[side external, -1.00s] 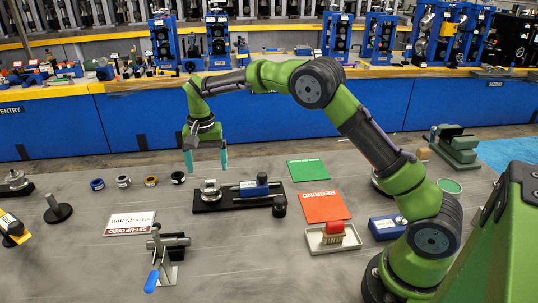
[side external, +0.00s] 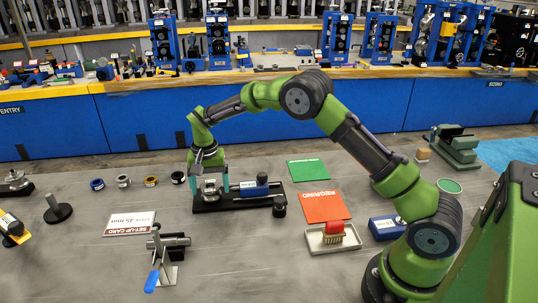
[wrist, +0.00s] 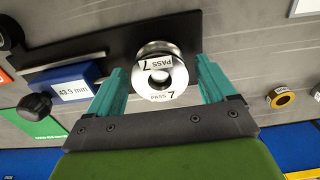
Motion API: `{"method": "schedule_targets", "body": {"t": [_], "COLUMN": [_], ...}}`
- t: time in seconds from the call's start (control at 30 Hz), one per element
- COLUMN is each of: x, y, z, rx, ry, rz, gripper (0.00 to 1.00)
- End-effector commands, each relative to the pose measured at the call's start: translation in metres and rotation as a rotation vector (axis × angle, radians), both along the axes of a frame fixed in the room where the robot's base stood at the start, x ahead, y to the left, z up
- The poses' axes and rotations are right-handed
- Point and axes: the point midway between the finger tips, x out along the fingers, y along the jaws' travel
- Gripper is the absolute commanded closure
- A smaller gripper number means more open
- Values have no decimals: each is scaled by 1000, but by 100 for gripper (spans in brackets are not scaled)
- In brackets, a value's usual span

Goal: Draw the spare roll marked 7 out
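The spare roll (wrist: 160,73) is a shiny metal ring marked "PASS 7". It sits on the black base plate (wrist: 105,38), and in the side view the roll (side external: 210,187) is partly hidden by my fingers. My gripper (wrist: 162,68) is open, with one teal finger on each side of the roll. Small gaps show between the fingers and the roll in the wrist view. In the side view my gripper (side external: 209,186) is low over the left end of the base plate.
A blue block labelled 43.5 mm (wrist: 72,88) and a black knob (wrist: 35,106) are on the same base plate. Several rings, one yellow (side external: 151,181), lie behind left. Green (side external: 308,170) and orange "REGRIND" (side external: 325,207) mats lie right. A clamp stand (side external: 165,255) is in front.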

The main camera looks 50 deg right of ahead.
Motion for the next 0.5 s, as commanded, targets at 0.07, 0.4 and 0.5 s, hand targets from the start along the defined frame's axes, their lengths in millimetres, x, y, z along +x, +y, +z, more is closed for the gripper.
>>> {"method": "schedule_targets", "body": {"t": [0.07, 0.4, 0.5], "x": [0, 0, 1], "y": [0, 0, 0], "z": [0, 0, 2], "rx": [0, 0, 0], "ry": [0, 0, -3], "rz": [0, 0, 1], "gripper": [29, 68, 68]}}
